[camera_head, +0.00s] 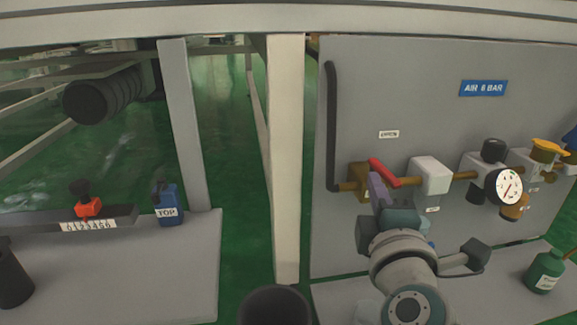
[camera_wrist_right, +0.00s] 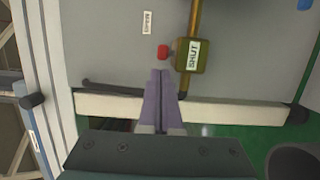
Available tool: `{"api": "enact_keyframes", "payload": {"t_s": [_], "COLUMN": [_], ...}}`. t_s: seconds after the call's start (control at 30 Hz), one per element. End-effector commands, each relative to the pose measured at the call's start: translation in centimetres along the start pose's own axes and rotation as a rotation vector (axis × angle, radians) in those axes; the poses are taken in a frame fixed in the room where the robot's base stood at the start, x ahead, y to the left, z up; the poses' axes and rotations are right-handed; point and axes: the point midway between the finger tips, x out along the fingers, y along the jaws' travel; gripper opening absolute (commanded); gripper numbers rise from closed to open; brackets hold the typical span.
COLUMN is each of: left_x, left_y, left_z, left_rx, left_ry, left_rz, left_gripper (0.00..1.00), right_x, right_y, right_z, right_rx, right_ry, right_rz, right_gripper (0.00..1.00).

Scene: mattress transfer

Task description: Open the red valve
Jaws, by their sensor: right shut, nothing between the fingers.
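The red valve handle (camera_head: 385,172) is a short red lever at the brass valve body (camera_head: 357,181) on the grey panel. In the head view it slants down to the right. In the right wrist view only a small red part (camera_wrist_right: 162,52) shows, beside the brass block (camera_wrist_right: 190,68) with its SHUT label (camera_wrist_right: 194,54). An OPEN label (camera_head: 389,134) sits above the handle in the head view. My right gripper (camera_head: 377,180) has purple fingers, shut and empty, right by the handle; I cannot tell whether they touch it. My left gripper is out of view.
A white block (camera_head: 430,175), a pressure gauge (camera_head: 507,187) and a yellow-handled fitting (camera_head: 548,150) follow along the pipe to the right. A pale post (camera_head: 286,160) stands left of the panel (camera_head: 440,90). A green bottle (camera_head: 545,271) stands at lower right.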

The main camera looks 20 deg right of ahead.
Motion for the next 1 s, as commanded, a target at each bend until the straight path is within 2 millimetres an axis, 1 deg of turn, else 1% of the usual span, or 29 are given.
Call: {"api": "enact_keyframes", "payload": {"t_s": [0.23,0.4,1.0], "left_x": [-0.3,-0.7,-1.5], "left_y": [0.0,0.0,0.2], "left_z": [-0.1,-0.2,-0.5], "left_rx": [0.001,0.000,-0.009], "left_ry": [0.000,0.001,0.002], "left_rz": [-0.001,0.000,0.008], "left_gripper": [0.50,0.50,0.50], "right_x": [0.0,-0.1,0.0], "right_y": [0.1,0.1,0.1], "right_z": [0.4,0.9,2.2], "right_rx": [-0.003,-0.006,-0.008], "right_ry": [0.029,0.099,0.241], "right_rz": [0.000,0.000,-0.001], "right_gripper": [0.00,0.00,0.00]}}
